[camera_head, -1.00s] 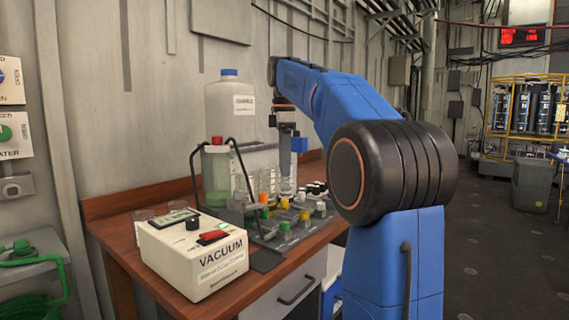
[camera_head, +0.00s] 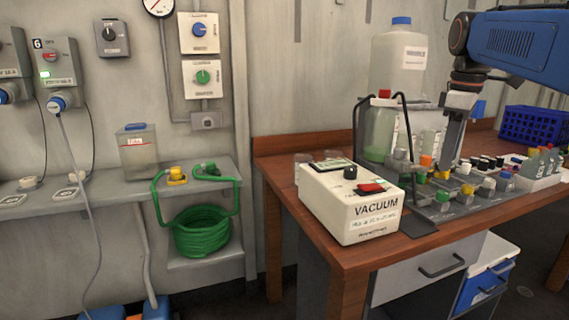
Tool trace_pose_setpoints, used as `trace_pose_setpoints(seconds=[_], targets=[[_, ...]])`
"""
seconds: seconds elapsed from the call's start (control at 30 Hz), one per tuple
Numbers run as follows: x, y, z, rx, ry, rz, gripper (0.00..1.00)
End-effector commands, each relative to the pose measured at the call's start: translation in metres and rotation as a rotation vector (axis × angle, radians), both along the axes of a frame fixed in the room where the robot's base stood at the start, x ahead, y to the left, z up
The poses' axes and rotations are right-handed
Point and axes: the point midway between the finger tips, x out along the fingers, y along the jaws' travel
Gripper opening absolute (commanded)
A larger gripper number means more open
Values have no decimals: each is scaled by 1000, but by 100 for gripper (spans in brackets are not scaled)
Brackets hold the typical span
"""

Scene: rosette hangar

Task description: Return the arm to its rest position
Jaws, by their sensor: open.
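My blue arm (camera_head: 525,45) enters at the upper right, and its dark wrist bends downward. My gripper (camera_head: 450,150) points down over the wooden bench (camera_head: 345,262), among the bottles and small coloured-cap items. It is open, and I see nothing held in it. Its fingertips are small and partly lost against the glassware behind, so I cannot tell how close they are to the items below.
A white vacuum box (camera_head: 350,205) stands at the bench's front left. A large capped bottle (camera_head: 397,65) and a green-liquid bottle (camera_head: 380,135) stand behind. A blue crate (camera_head: 530,123) is at the right. A grey shelf (camera_head: 100,188) with a green hose (camera_head: 202,232) is left.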

Motion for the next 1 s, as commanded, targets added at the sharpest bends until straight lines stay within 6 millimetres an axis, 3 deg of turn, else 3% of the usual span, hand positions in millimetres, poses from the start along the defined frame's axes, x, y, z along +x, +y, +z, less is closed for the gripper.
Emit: trace_pose_setpoints(seconds=[0.5,0.8,1.0], targets=[[-121,66,-124,73,-169,-418,45],[-190,90,-218,162,-257,-653,45],[-220,97,-266,215,-292,-763,45]])
